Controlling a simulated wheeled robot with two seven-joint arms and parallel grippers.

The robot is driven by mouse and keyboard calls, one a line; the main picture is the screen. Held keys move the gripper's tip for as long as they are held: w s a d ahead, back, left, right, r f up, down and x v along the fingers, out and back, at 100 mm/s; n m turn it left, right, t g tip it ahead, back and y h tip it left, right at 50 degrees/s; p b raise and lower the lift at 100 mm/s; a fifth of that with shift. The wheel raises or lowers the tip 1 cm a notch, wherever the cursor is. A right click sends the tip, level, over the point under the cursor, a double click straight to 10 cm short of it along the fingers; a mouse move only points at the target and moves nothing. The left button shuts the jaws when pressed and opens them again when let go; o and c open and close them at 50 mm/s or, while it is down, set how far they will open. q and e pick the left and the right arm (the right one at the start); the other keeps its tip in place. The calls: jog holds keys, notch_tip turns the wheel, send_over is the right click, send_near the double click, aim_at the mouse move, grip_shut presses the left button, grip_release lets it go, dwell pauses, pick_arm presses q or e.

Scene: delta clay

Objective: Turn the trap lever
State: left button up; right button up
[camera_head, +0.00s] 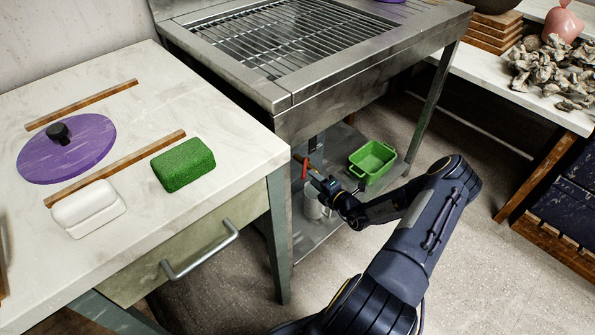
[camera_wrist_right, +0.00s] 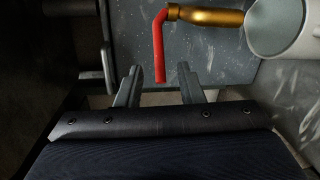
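The trap lever is a red bent handle on a brass fitting under the metal sink. In the right wrist view the red lever (camera_wrist_right: 158,50) hangs down from the brass valve (camera_wrist_right: 205,15), beside a pale cylinder (camera_wrist_right: 285,28). My right gripper (camera_wrist_right: 158,78) is open, with a fingertip on each side of the lever's lower end; contact cannot be told. In the head view my right gripper (camera_head: 318,180) reaches under the sink close to the small red lever (camera_head: 304,168). My left gripper is in neither view.
The metal sink with a grid (camera_head: 290,35) stands above the lever. A lower shelf holds a green bin (camera_head: 372,162). The sink legs and the drawer table (camera_head: 232,185) flank the space. Floor is free at the front.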

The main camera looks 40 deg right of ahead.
aim_at(304, 170)
jog(key=w, duration=0.1)
jog(key=w+b, duration=0.1)
jog(key=w, duration=0.1)
jog(key=w+f, duration=0.1)
jog(key=w, duration=0.1)
jog(key=shift+w+a+b, duration=0.1)
jog(key=shift+w+b, duration=0.05)
jog(key=shift+b, duration=0.15)
jog(key=shift+w, duration=0.5)
jog(key=shift+r, duration=0.1)
grip_shut()
